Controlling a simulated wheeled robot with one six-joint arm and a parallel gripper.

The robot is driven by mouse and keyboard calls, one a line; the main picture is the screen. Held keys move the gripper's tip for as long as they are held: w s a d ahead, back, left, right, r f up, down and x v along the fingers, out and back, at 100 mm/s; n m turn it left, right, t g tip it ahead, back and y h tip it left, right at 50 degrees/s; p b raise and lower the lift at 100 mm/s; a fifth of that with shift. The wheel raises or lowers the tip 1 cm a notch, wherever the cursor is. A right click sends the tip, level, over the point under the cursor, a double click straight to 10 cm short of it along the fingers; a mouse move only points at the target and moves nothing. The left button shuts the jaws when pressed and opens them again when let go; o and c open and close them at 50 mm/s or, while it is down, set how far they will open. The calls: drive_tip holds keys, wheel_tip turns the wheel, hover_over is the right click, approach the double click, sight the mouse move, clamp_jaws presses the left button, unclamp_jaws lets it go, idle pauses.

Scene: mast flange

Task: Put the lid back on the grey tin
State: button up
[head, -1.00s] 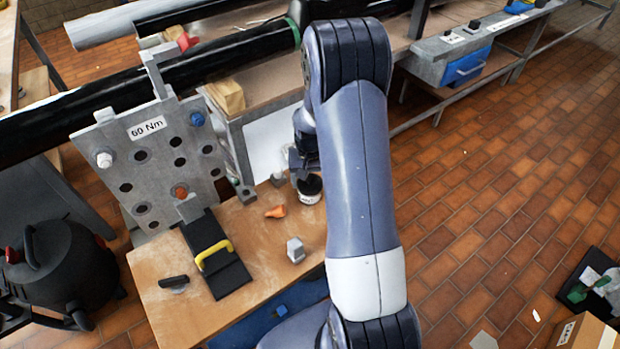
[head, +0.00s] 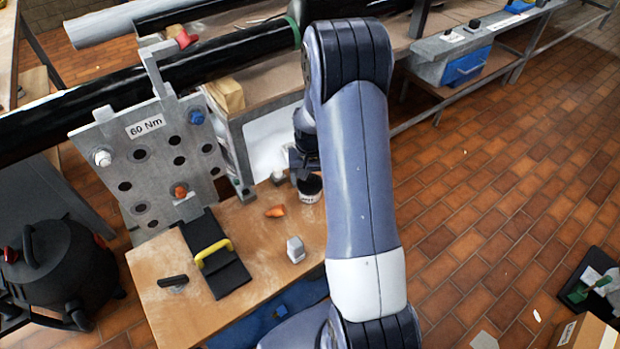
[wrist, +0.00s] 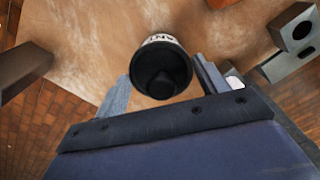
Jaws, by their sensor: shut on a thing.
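The tin (head: 309,196) stands upright on the wooden bench, a short round can with a pale lettered band and a dark top. In the wrist view a strip of its lettered band (wrist: 162,39) shows just beyond a black round lid (wrist: 150,60) with a raised knob. My gripper (wrist: 162,84) has a finger on each side of the lid and is shut on it. In the head view my gripper (head: 303,168) is right above the tin, partly hidden by my arm. I cannot tell whether the lid touches the tin's rim.
An orange piece (head: 275,211) and a grey block (head: 295,249) lie nearby on the bench (head: 255,235). An upright flange plate labelled 60 Nm (head: 160,165) stands behind.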

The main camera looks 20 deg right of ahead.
drive_tip(key=o, duration=1)
drive_tip(key=shift+o, duration=0.7)
drive_tip(key=shift+r, duration=0.1)
drive_tip(key=shift+r+p, duration=2.35)
drive_tip(key=shift+r, duration=1.1)
drive_tip(key=shift+c, duration=0.3)
clamp_jaws()
